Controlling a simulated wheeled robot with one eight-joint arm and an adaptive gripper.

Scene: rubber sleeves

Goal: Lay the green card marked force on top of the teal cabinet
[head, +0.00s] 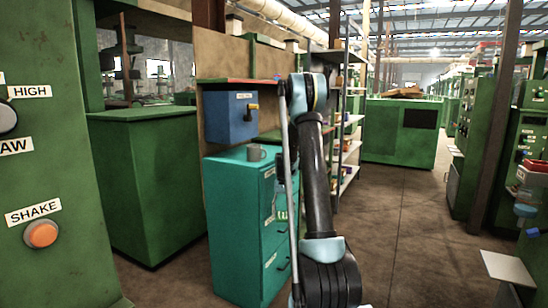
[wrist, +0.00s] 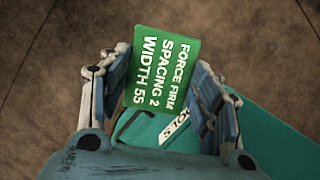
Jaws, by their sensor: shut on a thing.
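The green card (wrist: 161,75), printed "FORCE FIRM SPACING 2 WIDTH 55", is between the two fingers of my gripper (wrist: 163,64) in the wrist view. My gripper is shut on it. The teal cabinet (head: 237,205) stands left of my arm in the head view, with labelled drawers on its front. Part of the cabinet (wrist: 262,135) shows beneath the gripper in the wrist view, with a dark handle and a partly hidden label. In the head view my arm hides part of the cabinet front, and the gripper is small and partly hidden there.
The front part of the top looks clear. A green control panel (head: 45,170) is at the left. Open brown floor (head: 410,235) lies to the right.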

